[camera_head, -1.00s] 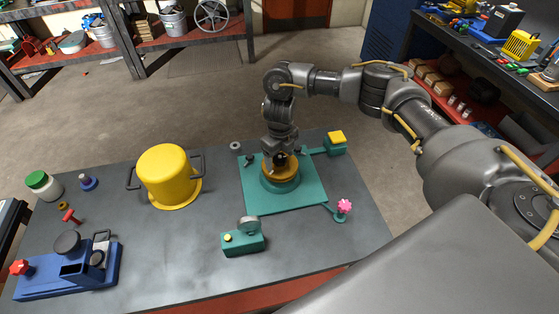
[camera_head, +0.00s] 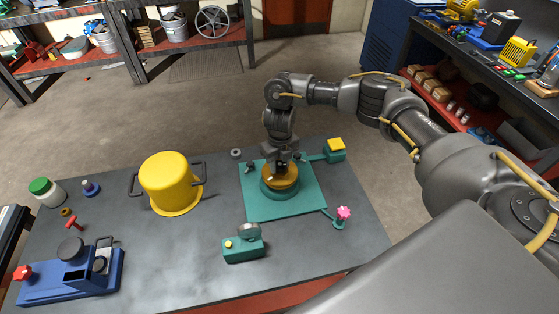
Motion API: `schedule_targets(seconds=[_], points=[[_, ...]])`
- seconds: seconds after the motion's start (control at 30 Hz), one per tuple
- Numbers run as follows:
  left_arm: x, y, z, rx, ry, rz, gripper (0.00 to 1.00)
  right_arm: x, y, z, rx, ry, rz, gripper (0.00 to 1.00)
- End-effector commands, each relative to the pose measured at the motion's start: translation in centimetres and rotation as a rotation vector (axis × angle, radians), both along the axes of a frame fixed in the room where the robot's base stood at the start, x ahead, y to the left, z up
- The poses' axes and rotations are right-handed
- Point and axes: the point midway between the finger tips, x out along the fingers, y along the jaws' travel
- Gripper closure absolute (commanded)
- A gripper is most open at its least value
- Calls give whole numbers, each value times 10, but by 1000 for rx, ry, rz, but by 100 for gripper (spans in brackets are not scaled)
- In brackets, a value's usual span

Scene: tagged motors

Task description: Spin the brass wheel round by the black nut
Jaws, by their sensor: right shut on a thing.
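The brass wheel (camera_head: 287,186) sits on a round green base on a green plate (camera_head: 300,208), right of the middle of the table. My right gripper (camera_head: 281,170) comes down from above onto the wheel and is shut on a small dark thing there, which looks like the black nut. The gripper hides most of the nut, so its outline is hard to make out. My left gripper is not in view.
A yellow pot (camera_head: 170,180) with dark handles stands left of the plate. A green block with a grey disc (camera_head: 243,247) stands in front. A pink knob (camera_head: 344,213) and a yellow-topped green box (camera_head: 336,148) flank the plate on the right. A blue fixture (camera_head: 75,275) is front left.

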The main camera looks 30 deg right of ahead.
Motion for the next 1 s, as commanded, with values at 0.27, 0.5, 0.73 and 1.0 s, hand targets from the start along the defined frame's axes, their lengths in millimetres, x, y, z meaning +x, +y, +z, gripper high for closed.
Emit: schedule_targets(seconds=[0.27, 0.5, 0.73, 1.0], points=[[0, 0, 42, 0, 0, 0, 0, -2, 1, 6, 1, 6, -401, 79], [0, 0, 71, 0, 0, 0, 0, -2, 1, 6, 0, 4, -724, 79], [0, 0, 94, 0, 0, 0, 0, -1, 1, 4, 0, 3, -1002, 79], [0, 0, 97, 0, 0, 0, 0, 0, 1, 0, 0, 1, -1095, 79]])
